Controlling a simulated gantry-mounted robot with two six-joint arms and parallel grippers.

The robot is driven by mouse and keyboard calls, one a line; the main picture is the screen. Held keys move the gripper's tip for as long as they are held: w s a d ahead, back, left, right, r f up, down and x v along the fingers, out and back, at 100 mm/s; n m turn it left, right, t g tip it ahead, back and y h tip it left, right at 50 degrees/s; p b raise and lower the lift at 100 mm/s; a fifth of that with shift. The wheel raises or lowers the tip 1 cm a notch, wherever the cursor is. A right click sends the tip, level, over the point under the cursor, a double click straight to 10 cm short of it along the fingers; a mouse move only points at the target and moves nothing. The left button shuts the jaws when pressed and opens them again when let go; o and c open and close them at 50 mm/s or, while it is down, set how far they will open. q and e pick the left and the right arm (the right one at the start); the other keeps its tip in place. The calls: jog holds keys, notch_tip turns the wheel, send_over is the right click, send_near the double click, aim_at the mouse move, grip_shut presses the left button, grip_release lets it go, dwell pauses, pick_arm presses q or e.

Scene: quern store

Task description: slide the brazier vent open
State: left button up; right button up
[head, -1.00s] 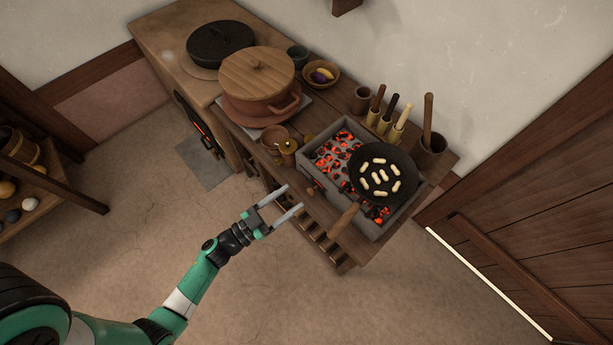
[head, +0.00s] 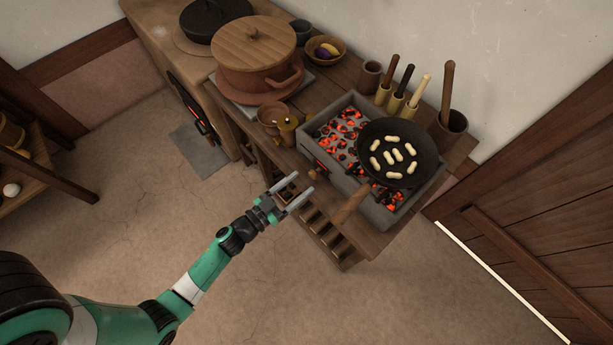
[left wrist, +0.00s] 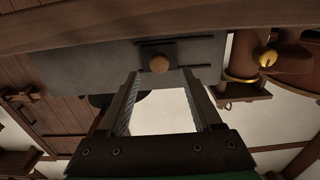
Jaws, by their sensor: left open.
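The brazier (head: 320,132) is a grey open-topped box of glowing coals on the wooden bench. A small round wooden knob (head: 312,174) sticks out low on its front. In the left wrist view the knob (left wrist: 159,64) sits on a dark vent plate (left wrist: 172,50) in the grey brazier wall (left wrist: 100,62). How far the vent stands open I cannot tell. My left gripper (head: 304,181) is open and empty, its fingertips pointing at the brazier front close to the knob. In the left wrist view the knob shows beyond and between the fingertips (left wrist: 161,75), apparently not gripped. My right gripper is not in view.
A black pan (head: 378,163) with several pale pieces sits on the brazier, its wooden handle (head: 349,206) jutting over the front to the right of my gripper. A brass pot (head: 287,130) and clay bowl (head: 270,113) stand to the left. The floor in front is clear.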

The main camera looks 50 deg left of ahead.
aim_at(311, 175)
pick_arm(q)
jog(key=w, duration=0.3)
jog(key=shift+w, duration=0.2)
grip_shut()
dwell(1.3)
